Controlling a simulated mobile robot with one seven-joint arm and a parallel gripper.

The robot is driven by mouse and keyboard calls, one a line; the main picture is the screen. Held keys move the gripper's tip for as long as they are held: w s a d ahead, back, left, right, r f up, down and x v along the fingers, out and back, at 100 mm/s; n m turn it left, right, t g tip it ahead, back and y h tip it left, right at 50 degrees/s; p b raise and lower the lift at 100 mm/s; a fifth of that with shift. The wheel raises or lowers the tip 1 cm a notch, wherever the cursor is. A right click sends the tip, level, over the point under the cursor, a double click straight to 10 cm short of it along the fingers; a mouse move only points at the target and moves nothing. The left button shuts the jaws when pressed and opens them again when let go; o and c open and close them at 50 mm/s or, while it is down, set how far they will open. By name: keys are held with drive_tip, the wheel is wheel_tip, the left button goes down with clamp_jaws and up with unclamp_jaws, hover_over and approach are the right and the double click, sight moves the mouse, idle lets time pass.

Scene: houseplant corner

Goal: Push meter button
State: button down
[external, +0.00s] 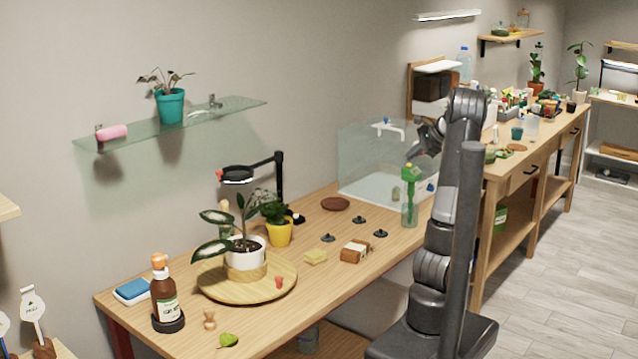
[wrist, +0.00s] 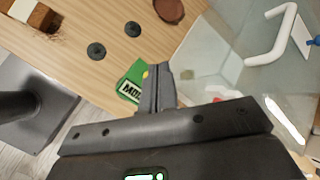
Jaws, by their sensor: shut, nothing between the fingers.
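The meter (wrist: 132,82) is a green box with a dark-lettered white label, partly hidden by my fingers in the wrist view. A small yellow button (wrist: 146,74) shows on it, right beside my fingertips; I cannot tell whether they touch. In the external view the green meter head (external: 410,173) stands at the top of a clear greenish vessel near the table's right end. My gripper (wrist: 157,70) is shut and empty. In the external view it (external: 409,156) is just above the meter, tilted downward.
A glass tank (external: 362,160) with a white pipe stands behind the meter. Several dark discs (external: 381,233), a wooden block (external: 355,251) and a brown saucer (external: 335,203) lie to the left. A potted plant stands on a round wooden board (external: 215,283).

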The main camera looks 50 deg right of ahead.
drive_tip(key=shift+f, duration=0.15)
drive_tip(key=shift+f, duration=0.3)
drive_tip(key=shift+f, duration=0.2)
idle(0.4)
drive_tip(key=shift+r, duration=0.7)
drive_tip(key=shift+r, duration=0.1)
wheel_tip(320, 180, up, 6)
drive_tip(key=shift+f, duration=0.1)
idle(0.4)
idle(0.4)
